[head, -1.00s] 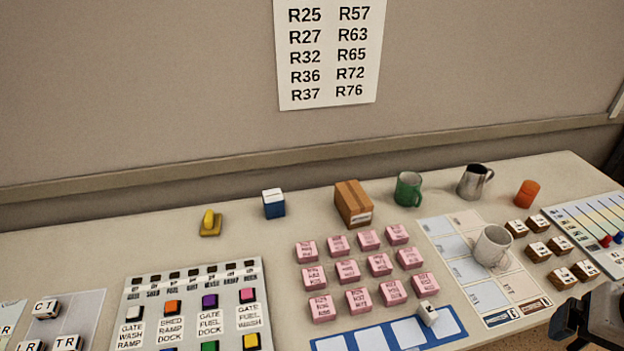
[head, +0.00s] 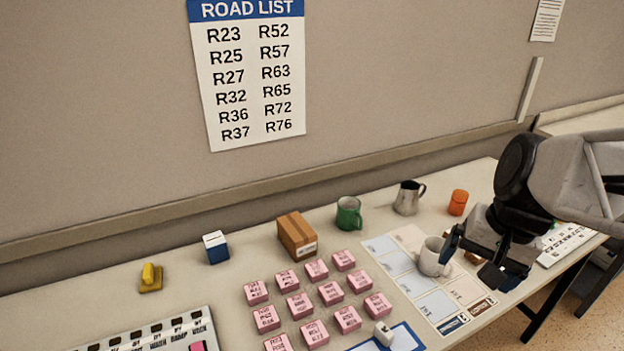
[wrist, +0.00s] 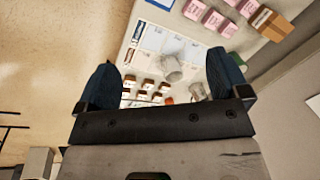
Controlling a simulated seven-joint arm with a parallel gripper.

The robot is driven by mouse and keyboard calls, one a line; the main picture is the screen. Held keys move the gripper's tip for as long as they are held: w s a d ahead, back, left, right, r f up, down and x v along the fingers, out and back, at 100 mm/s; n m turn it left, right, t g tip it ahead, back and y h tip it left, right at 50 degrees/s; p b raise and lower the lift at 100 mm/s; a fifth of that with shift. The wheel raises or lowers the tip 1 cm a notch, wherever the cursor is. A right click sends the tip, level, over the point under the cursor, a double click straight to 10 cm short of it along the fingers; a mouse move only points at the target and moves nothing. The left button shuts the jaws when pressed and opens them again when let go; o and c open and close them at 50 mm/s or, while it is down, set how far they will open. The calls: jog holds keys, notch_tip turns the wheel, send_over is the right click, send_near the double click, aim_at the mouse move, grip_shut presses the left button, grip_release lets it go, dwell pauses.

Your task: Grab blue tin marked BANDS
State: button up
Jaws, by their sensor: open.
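A small blue tin (head: 217,252) with a white top stands at the back of the table, left of the cardboard box, in the head view. Its marking is too small to read. It does not show in the wrist view. My gripper (head: 469,262) is open and empty at the right part of the table, well right of the tin. In the head view it is close to the white mug (head: 431,259); I cannot tell if they touch. The wrist view shows the mug (wrist: 172,70) between and beyond the open fingers (wrist: 165,80).
The cardboard box (head: 298,238), green mug (head: 348,214), metal jug (head: 407,199) and orange cup (head: 457,203) line the back. A yellow object (head: 150,277) lies left of the tin. Several pink blocks (head: 331,292) fill the middle. The wall (head: 90,120) rises behind.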

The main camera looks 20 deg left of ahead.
jog(key=w+a+f+m+g+y, duration=0.1)
jog(key=w+a+f+g, duration=0.1)
jog(key=w+a, duration=0.55)
jog(key=w+a+f+m+g+y, duration=0.1)
jog(key=w+a+f+g+y, duration=0.2)
jog(key=a, duration=0.8)
jog(key=w+a+f+m+g, duration=0.1)
jog(key=w+a+f, duration=0.1)
jog(key=w+a, duration=0.6)
jog(key=m+g+y, duration=0.3)
jog(key=m+g, duration=0.1)
jog(key=g, duration=0.1)
send_near(221, 236)
jog(key=x, duration=0.4)
jog(key=shift+s+a, duration=0.2)
jog(key=shift+a, duration=0.1)
jog(key=shift+x, duration=1.3)
jog(key=shift+x, duration=2.55)
